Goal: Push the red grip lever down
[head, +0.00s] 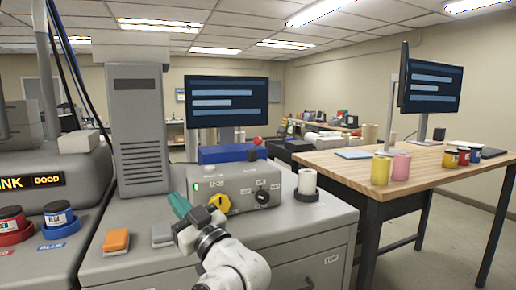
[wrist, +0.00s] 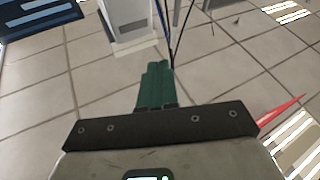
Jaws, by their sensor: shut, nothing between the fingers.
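The red grip lever (head: 257,141) shows in the head view as a small red knob on a dark stalk, raised at the right end of a blue unit (head: 226,154) behind the grey control box. My gripper (head: 179,204) has green fingers pressed together, with nothing between them. It is in front of and left of the control box, apart from the lever. In the wrist view the shut fingers (wrist: 155,85) point up toward the ceiling tiles. A red streak (wrist: 282,111) shows at the right there; I cannot tell what it is.
The grey control box (head: 235,188) with knobs stands on a grey cabinet (head: 322,232), between my gripper and the lever. A white roll (head: 307,182) stands right of it. Orange (head: 116,241) and grey blocks lie at front left. A wooden table (head: 345,167) is at right.

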